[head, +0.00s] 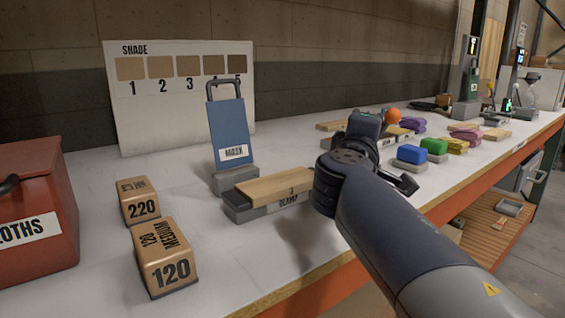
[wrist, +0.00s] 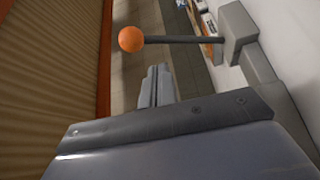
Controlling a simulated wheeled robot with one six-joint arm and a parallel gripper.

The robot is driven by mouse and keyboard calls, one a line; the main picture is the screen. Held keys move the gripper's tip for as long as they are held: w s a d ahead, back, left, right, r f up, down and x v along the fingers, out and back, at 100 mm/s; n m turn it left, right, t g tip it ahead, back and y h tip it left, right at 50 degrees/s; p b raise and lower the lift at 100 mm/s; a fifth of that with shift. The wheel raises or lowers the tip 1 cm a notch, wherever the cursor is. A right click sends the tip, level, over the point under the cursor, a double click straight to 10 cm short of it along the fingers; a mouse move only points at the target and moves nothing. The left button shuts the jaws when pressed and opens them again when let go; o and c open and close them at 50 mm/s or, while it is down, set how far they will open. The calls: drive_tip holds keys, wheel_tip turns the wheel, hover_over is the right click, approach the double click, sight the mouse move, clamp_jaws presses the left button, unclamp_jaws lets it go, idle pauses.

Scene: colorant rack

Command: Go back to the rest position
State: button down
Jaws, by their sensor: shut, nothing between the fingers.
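My gripper (wrist: 157,78) shows in the wrist view with its two grey fingers together and nothing between them. In the head view my arm reaches in from the lower right over the bench's front edge, and its wrist hides part of the bench behind it. An orange ball (wrist: 131,39) on a dark rod is beyond the fingertips in the wrist view, apart from them. The orange ball (head: 393,115) also shows just behind my wrist in the head view.
On the white bench (head: 95,200) are a wooden board (head: 275,187) on a grey clamp base, a blue upright holder (head: 229,135), two sanding blocks, 220 (head: 138,200) and 120 (head: 165,258), and a red box (head: 35,200). Several coloured blocks stand right of my wrist.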

drive_tip(key=d+v, duration=0.1)
drive_tip(key=v, duration=0.6)
drive_tip(key=w+a+n+g+p, duration=0.1)
drive_tip(key=w+n+g+p, duration=0.2)
drive_tip(key=w+p, duration=1.4)
drive_tip(key=n+p, duration=0.2)
drive_tip(key=p, duration=0.6)
drive_tip(key=shift+w+r+y+p, duration=0.2)
drive_tip(key=shift+w+y+p, duration=0.1)
drive_tip(key=shift+y, duration=0.1)
drive_tip(key=shift+a, duration=0.15)
